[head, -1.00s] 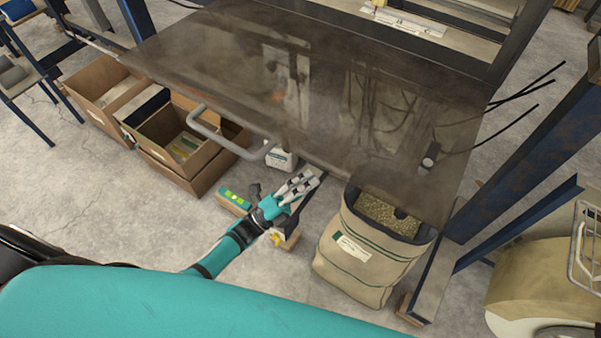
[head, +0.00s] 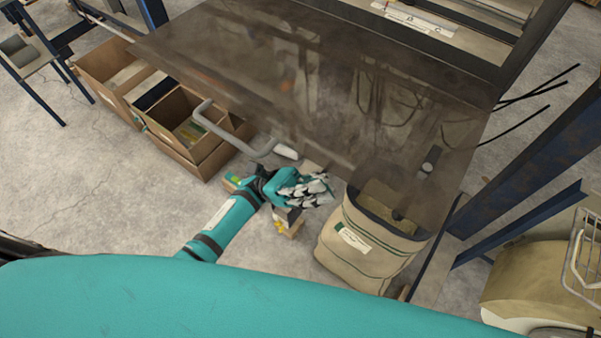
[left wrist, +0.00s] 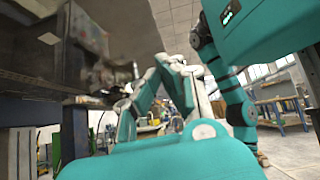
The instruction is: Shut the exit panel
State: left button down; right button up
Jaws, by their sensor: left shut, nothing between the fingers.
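The exit panel is a smoky, see-through sheet (head: 330,100) that stands out from the machine frame over the floor, swung open. Its grey bar handle (head: 232,145) is on the near left edge. My left gripper (head: 326,190) is shut and empty, just off the panel's near edge, to the right of the handle and apart from it. Whether the gripper touches the panel's edge I cannot tell. My right gripper is not in view.
An open sack of granules (head: 365,245) stands under the panel's right part. Cardboard boxes (head: 180,150) stand on the floor at left. Blue frame posts (head: 540,160) rise at right. Small items lie below my left gripper.

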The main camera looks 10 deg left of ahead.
pick_arm(q)
notch_tip(320, 180, up, 4)
jog(key=shift+d+r+p, duration=0.1)
jog(key=shift+d+p, duration=0.05)
jog(key=shift+p, duration=1.05)
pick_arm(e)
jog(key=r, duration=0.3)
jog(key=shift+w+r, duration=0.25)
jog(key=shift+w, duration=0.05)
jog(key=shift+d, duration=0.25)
